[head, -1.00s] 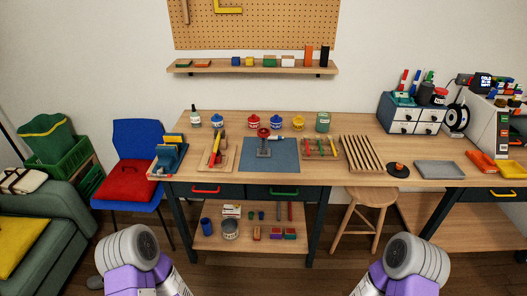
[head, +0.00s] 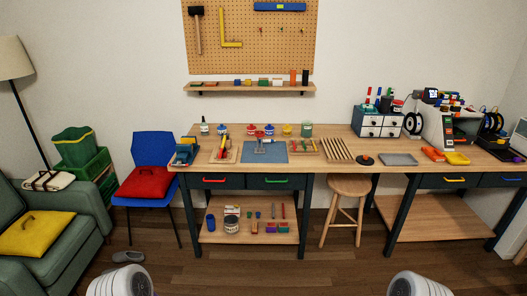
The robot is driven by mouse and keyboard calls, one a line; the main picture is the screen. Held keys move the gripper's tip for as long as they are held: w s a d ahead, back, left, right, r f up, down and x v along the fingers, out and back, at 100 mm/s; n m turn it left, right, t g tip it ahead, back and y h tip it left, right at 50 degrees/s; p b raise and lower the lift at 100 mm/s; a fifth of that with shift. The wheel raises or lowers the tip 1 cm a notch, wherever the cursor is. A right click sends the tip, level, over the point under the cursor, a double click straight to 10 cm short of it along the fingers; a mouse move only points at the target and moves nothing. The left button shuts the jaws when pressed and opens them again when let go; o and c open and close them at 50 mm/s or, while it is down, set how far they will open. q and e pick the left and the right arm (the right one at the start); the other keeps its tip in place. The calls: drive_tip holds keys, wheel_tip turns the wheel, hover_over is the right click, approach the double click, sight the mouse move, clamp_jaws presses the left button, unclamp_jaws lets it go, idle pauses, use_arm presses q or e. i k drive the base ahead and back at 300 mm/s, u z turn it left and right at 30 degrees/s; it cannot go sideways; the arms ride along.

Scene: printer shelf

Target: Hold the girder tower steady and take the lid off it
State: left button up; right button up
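No girder tower with a lid can be made out for certain at this distance. A small grey upright thing with a red part at its top (head: 264,140) stands at the blue mat (head: 279,153) on the workbench (head: 345,150); it is too small to tell whether it is the tower. Only rounded white parts of my two arms show at the bottom edge, well short of the bench. Neither gripper is in view.
Several small lidded jars (head: 269,130) stand behind the mat. A slatted wooden rack (head: 337,150) and a grey tray (head: 398,159) lie to its right. A wooden stool (head: 349,187) and a blue chair (head: 153,150) stand by the bench.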

sight(257, 150)
drive_tip(key=z, duration=0.75)
drive_tip(key=i, duration=0.9)
drive_tip(key=z, duration=0.55)
drive_tip(key=i, duration=1.2)
drive_tip(key=u, duration=0.55)
